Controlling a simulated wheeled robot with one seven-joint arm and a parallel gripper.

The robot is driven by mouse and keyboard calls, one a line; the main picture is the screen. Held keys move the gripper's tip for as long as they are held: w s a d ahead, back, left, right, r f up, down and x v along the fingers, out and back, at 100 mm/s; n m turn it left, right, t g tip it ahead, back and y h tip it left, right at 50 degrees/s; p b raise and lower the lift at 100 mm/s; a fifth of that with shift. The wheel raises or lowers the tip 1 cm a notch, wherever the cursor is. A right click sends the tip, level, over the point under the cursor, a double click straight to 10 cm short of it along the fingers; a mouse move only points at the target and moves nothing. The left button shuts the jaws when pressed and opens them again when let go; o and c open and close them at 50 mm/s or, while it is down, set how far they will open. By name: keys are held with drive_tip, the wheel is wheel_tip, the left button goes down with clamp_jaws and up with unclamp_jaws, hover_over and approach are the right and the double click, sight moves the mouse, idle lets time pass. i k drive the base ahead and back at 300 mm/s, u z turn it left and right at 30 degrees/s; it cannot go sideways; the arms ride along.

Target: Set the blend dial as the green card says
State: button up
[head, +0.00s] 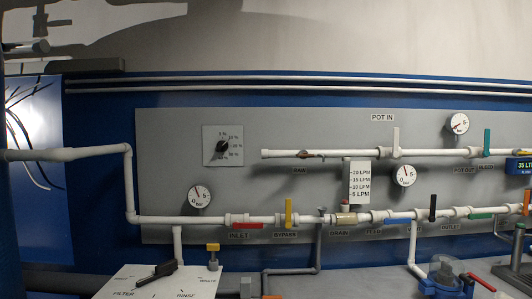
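The dial (222,146) is a small black knob on a pale square plate (209,157), mounted on the grey wall panel. Percent marks sit around its upper and right side. The marks are too small to read surely, and I cannot tell exactly where the knob points. I see no green card in the head view. My gripper is not in view.
White pipes run across the panel (160,180), with coloured valve handles such as a red one (248,226) and a yellow one (288,212). Round gauges (200,196) stick out. A white box (135,284) with a black lever (157,273) stands below. Space before the dial looks clear.

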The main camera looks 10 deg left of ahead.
sight(222, 145)
drive_tip(key=z, duration=1.8)
drive_tip(key=k, duration=1.2)
drive_tip(key=u, duration=2.3)
drive_tip(key=i, duration=1)
